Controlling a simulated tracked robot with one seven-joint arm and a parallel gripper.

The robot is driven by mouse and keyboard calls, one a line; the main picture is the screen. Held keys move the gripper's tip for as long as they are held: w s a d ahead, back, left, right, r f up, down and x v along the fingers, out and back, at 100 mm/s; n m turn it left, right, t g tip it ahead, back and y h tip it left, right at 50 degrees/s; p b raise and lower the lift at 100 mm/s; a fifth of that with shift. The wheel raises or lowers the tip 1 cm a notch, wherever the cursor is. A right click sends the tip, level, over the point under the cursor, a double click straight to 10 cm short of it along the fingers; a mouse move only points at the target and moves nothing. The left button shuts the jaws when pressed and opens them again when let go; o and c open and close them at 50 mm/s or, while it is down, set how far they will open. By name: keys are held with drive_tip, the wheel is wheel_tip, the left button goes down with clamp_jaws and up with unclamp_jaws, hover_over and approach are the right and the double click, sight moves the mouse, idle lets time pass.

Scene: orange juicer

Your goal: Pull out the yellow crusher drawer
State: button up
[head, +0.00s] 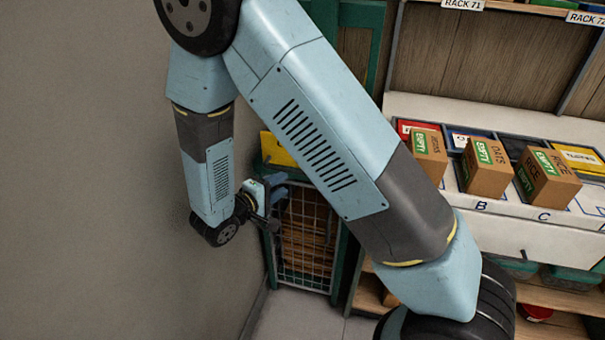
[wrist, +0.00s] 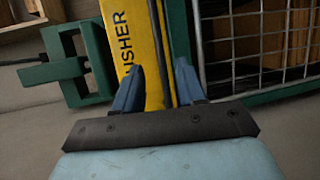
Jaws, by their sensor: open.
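The yellow crusher drawer (head: 280,149) shows in the head view on the green-framed cabinet, partly hidden behind my arm. In the wrist view its yellow face (wrist: 135,30) carries the letters "USHER" and runs between my blue fingers. My gripper (wrist: 158,65) is open, one finger over the lettered face and the other near the face's right edge. I cannot tell whether either finger touches it. In the head view my gripper (head: 277,185) is just below the drawer, in front of the cabinet.
A wire-mesh door (head: 303,240) is below the drawer. A green bracket (wrist: 62,72) with a dark rod stands left of the drawer in the wrist view. A grey wall (head: 90,180) is close on the left. A shelf with several cardboard boxes (head: 487,168) is at right.

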sight(301, 174)
drive_tip(key=x, duration=1)
clamp_jaws()
idle(0.4)
